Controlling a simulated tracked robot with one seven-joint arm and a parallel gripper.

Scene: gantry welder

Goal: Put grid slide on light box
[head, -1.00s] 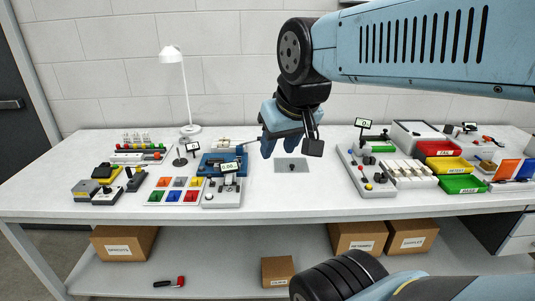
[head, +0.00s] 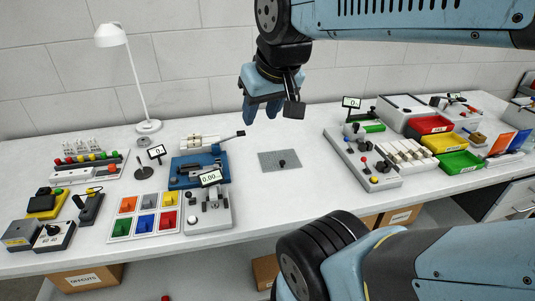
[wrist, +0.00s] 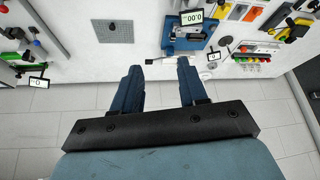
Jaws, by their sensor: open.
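The grid slide appears to be the flat grey gridded plate (head: 270,164) with a small black knob, lying on the middle of the white bench. It also shows in the wrist view (wrist: 103,35). The light box appears to be the grey box with a pale top panel (head: 405,101) at the back right; I cannot make it out in the wrist view. My gripper (head: 262,113) is open and empty, raised above the bench behind the plate in the head view. In the wrist view its blue fingers (wrist: 159,69) are apart with nothing between them.
A blue fixture (head: 187,174) and a grey device with a display (head: 208,215) stand left of the plate. A long grey fixture (head: 360,158) stands right of it. Red (head: 430,126) and green (head: 459,163) bins sit before the box. Bench around the plate is clear.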

